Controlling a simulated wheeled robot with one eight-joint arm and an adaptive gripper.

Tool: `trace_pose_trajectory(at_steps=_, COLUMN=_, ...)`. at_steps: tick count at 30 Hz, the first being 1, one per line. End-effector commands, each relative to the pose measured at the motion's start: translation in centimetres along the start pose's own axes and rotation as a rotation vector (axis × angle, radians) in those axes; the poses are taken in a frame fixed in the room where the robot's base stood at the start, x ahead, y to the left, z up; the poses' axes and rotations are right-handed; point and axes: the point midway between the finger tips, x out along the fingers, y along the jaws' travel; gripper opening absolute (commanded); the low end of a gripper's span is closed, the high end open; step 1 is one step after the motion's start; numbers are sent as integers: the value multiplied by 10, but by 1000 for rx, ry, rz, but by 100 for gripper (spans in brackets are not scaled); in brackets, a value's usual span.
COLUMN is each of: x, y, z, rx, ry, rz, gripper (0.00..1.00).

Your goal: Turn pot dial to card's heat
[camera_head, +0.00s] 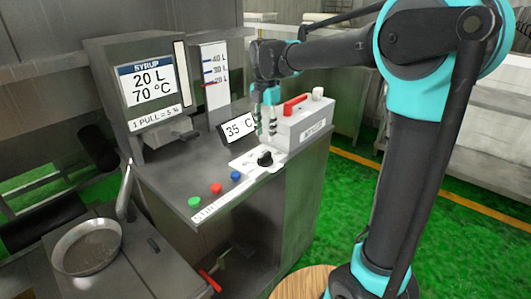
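The card (150,84) stands at the back left of the steel cabinet and reads "SYRUP 20 L 70 °C", with "1 PULL = 5 %" below. The pot dial (265,158) is a black knob on a white plate (243,163) near the cabinet's right front; its pointer setting is too small to read. A small dark display (238,128) behind it reads "35 °C". My gripper (265,130) points down just above and behind the dial, apart from it. Its two fingertips look a little apart with nothing between them.
A grey box (303,125) with a red handle stands close right of my gripper. Green (194,202), red (216,188) and blue (236,176) buttons line the front left of the dial. A level scale (214,75) stands behind. A round pan (88,246) is at lower left.

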Motion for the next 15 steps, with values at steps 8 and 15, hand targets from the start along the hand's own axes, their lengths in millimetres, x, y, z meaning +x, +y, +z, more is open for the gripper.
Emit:
trace_pose_trajectory(at_steps=8, x=54, y=0, z=0, rx=1, ry=0, rz=0, gripper=36)
trace_pose_trajectory(at_steps=15, x=82, y=0, z=0, rx=1, ry=0, rz=0, gripper=36)
